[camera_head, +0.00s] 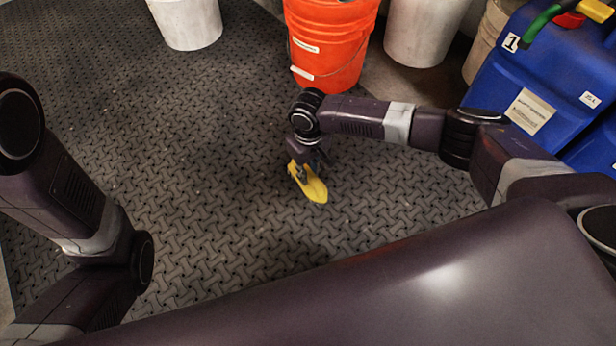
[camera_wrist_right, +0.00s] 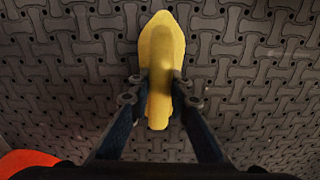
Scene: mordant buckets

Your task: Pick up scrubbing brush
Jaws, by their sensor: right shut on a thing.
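The yellow scrubbing brush (camera_head: 312,188) is at the middle of the head view, over the dark rubber mat. My right gripper (camera_head: 302,172) reaches down onto it from above. In the right wrist view the brush (camera_wrist_right: 162,50) lies lengthwise between the two fingers. The fingertips of the right gripper (camera_wrist_right: 160,88) are closed on its narrower part from both sides. I cannot tell whether the brush touches the mat or hangs just above it. Its bristles are hidden. My left arm shows at the left of the head view, but its gripper is not seen.
An orange bucket (camera_head: 330,45) stands on the mat's far edge, beyond the right gripper. White buckets (camera_head: 188,22) (camera_head: 422,30) stand at the back. Blue containers (camera_head: 535,85) stand at the right. The patterned mat (camera_head: 150,120) is clear around the brush.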

